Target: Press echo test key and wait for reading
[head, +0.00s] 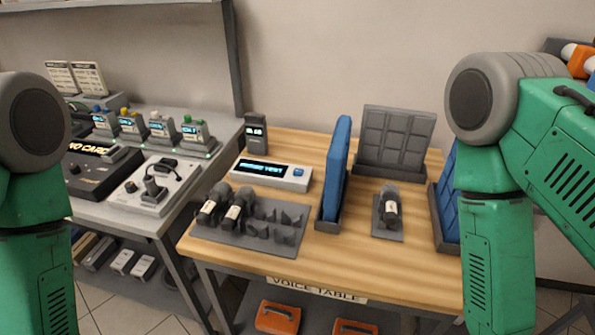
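A white box with a lit cyan display (262,169) stands on the wooden voice table; its display text looks like "ECHO TEST" but is blurred. A small blue key (298,172) sits at the right end of its top. A small dark meter (256,134) with a lit readout stands behind it; I cannot read its digits surely. My two green arms hang at the left and right edges of the head view. Neither gripper is in view, and nothing is touching the key.
On the wooden table (400,268), a grey tray (240,238) holds dark microphones, and another microphone (390,207) lies on a pad. A blue panel (336,170) stands upright right of the box. A grey panel (394,142) stands behind. A bench with devices (150,222) adjoins left.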

